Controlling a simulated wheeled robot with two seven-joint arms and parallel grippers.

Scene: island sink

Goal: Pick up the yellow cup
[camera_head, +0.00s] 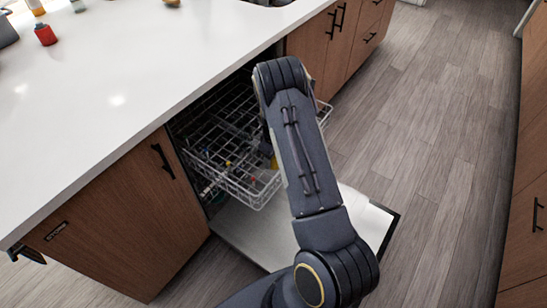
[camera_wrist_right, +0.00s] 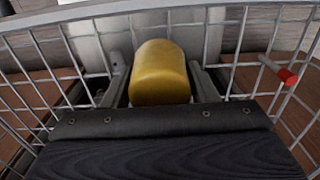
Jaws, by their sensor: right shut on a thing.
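The yellow cup (camera_wrist_right: 160,72) is in the middle of the right wrist view, between the two fingers of my right gripper (camera_wrist_right: 158,84). The fingers are shut on its sides. Wires of the dishwasher rack (camera_wrist_right: 232,30) surround the cup and gripper. In the head view, my right arm reaches down over the pulled-out rack (camera_head: 240,188) and hides most of the cup. Only a small yellow patch (camera_head: 274,162) shows beside the arm. I cannot tell whether the cup touches the rack floor. My left gripper is not in view.
The dishwasher door (camera_head: 240,233) is folded down below the rack. A white counter (camera_head: 110,85) borders it on the left. A red-bodied bottle (camera_head: 45,35) stands at the counter's far left. A red-tipped piece (camera_wrist_right: 287,76) is on the rack's right side. The wooden floor (camera_head: 430,150) to the right is clear.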

